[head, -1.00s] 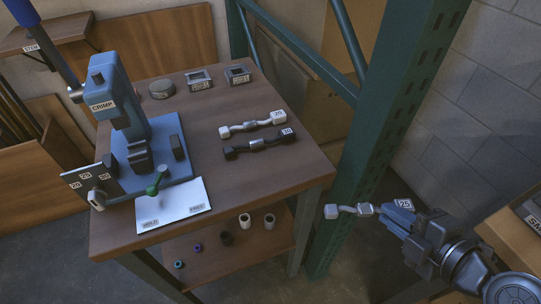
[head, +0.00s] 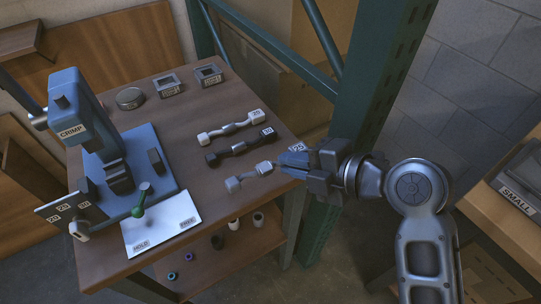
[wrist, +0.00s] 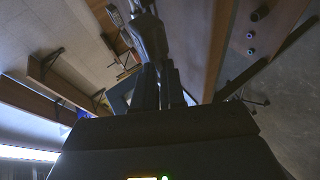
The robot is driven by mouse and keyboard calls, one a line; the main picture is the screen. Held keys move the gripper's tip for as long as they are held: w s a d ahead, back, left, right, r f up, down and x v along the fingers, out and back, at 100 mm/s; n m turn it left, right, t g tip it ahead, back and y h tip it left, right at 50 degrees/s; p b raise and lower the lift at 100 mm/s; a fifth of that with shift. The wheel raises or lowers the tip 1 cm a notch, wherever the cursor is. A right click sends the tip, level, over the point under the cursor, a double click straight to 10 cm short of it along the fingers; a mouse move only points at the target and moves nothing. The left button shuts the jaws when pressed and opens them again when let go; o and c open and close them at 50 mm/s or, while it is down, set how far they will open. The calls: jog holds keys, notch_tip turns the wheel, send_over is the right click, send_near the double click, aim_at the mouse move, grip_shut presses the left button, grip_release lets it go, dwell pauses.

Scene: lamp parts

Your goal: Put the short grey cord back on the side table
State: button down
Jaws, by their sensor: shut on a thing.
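The short grey cord (head: 250,178) has blocky ends and sticks out to the left from my gripper (head: 287,164). My gripper is shut on its right end, beside a tag reading 25. The cord is over the right front part of the wooden table (head: 215,185), which looks like the side table. I cannot tell whether it touches the top. In the wrist view, a grey piece of the cord (wrist: 150,38) shows beyond the dark fingers.
A white cord (head: 230,128) and a black cord (head: 240,147) lie just behind the grey one. A blue crimp press (head: 80,125) and a white HOLD/FREE board (head: 165,222) stand to the left. A green post (head: 365,130) rises close behind my gripper.

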aim_at(271, 163)
jog(key=w+a, duration=0.2)
jog(key=a, duration=0.1)
jog(key=shift+w+a+p, duration=0.2)
jog(key=shift+p, duration=0.1)
jog(key=shift+w+a+r, duration=0.1)
jog(key=shift+w+a, duration=0.15)
jog(key=shift+a, duration=0.2)
notch_tip(271, 163, down, 3)
jog(key=shift+r+p, duration=0.15)
jog(key=shift+p, duration=0.2)
jog(key=shift+f, duration=0.5)
jog(key=shift+d+f+b, duration=0.1)
jog(key=shift+f+b, duration=0.55)
jog(key=shift+b, duration=0.2)
jog(key=c, duration=1.5)
grip_release()
jog(key=shift+f, duration=0.1)
